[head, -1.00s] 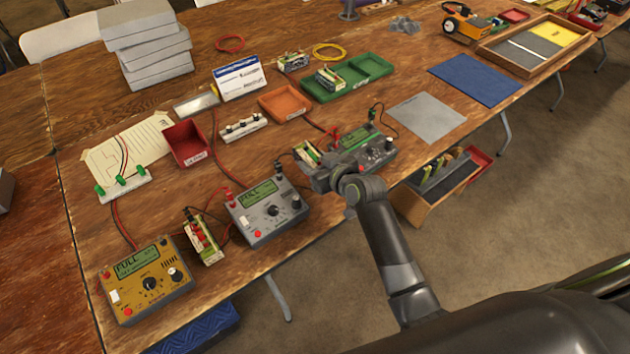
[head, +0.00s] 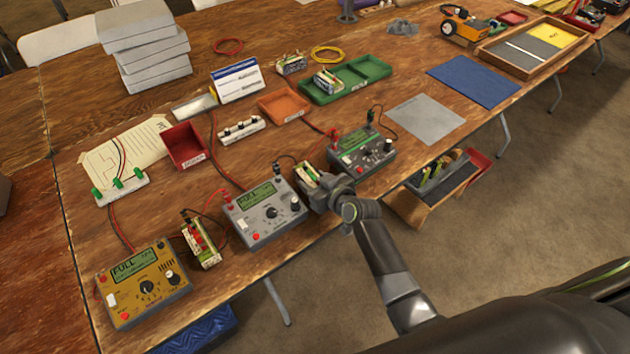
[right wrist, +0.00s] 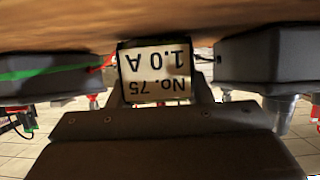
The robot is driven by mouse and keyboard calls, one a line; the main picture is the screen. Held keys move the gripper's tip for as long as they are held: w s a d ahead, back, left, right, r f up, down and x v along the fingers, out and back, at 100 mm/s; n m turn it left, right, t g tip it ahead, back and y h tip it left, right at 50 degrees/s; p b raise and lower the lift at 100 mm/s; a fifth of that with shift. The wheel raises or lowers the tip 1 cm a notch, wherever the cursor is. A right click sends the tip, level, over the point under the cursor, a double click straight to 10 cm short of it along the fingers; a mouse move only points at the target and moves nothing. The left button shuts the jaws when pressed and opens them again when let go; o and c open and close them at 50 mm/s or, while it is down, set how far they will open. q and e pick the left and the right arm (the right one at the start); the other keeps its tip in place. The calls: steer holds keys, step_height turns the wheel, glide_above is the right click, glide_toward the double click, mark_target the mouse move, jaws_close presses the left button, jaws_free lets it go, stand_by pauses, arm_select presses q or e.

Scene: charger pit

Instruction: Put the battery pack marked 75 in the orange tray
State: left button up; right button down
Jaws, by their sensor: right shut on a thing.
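My right gripper (head: 322,192) is shut on a battery pack (head: 309,174) between the grey charger and the green-faced charger, near the table's front edge. In the right wrist view the pack's label (right wrist: 155,72) reads No. 75, 1.0 A, upside down, between the jaws. I cannot tell if the pack touches the table. The orange tray (head: 285,104) lies further back on the table and looks empty. My left gripper is not in view.
The grey charger (head: 265,212) and the green-faced charger (head: 360,150) flank the pack, with leads nearby.

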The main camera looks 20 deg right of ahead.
steer(key=c, duration=0.7)
jaws_free()
steer(key=shift+s, duration=0.15)
steer(key=b+v, duration=0.1)
steer(key=v, duration=1.6)
steer(key=shift+s+a, duration=0.1)
steer(key=shift+s, duration=0.05)
